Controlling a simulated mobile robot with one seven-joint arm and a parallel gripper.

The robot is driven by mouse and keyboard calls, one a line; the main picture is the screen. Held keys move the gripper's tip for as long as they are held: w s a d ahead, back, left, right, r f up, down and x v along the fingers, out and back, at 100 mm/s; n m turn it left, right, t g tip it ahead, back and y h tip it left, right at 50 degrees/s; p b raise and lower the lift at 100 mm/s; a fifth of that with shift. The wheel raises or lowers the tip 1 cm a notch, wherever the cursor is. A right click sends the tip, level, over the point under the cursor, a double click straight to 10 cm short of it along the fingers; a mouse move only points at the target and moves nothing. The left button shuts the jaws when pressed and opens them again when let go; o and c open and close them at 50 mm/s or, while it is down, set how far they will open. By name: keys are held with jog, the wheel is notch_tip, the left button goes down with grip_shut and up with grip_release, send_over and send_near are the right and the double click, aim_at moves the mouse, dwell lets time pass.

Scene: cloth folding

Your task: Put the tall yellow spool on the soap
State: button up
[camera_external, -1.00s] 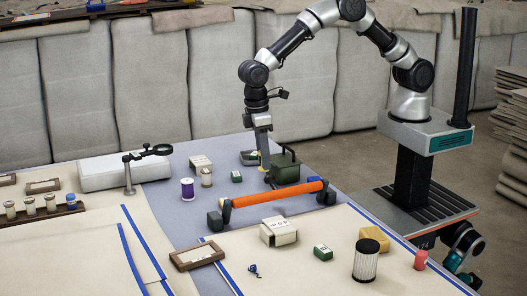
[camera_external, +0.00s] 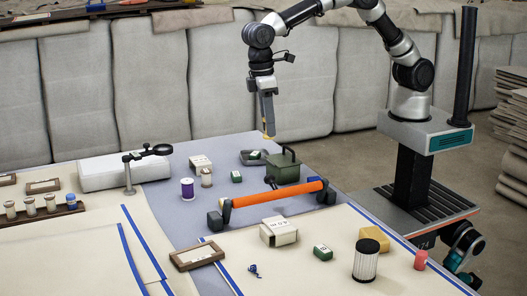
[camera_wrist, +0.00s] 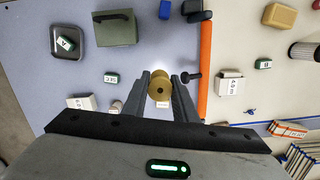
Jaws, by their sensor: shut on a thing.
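My gripper (camera_external: 268,132) is raised above the blue-grey table area, beyond the green box. It is shut on a yellow spool (camera_wrist: 159,88), which shows end-on between the fingers in the wrist view. In the external view only a little of the spool (camera_external: 269,129) shows at the fingertips. A yellow-tan block (camera_external: 374,239), which may be the soap, lies at the right of the near mat; it also shows at the top right of the wrist view (camera_wrist: 280,16). Its top looks bare. The gripper is well apart from it.
An orange bar (camera_external: 275,197) on dark supports and a green box (camera_external: 284,167) with a handle stand below the gripper. A white-and-black ribbed cylinder (camera_external: 365,260) and a red cylinder (camera_external: 421,260) are near the yellow block.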

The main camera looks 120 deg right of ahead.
jog(key=s+a, duration=0.2)
jog(key=a, duration=0.9)
jog(key=s+a, duration=0.2)
jog(key=a, duration=0.8)
jog(key=m, duration=0.1)
send_over(377, 234)
notch_tip(377, 234, down, 4)
jog(key=f+b, duration=0.1)
jog(key=f, duration=0.2)
jog(key=f+b, duration=0.1)
jog(key=f, duration=0.3)
jog(key=f+b, duration=0.1)
jog(key=f, duration=0.3)
jog(key=shift+w, duration=0.3)
jog(key=shift+f, duration=0.15)
jog(key=o, duration=1)
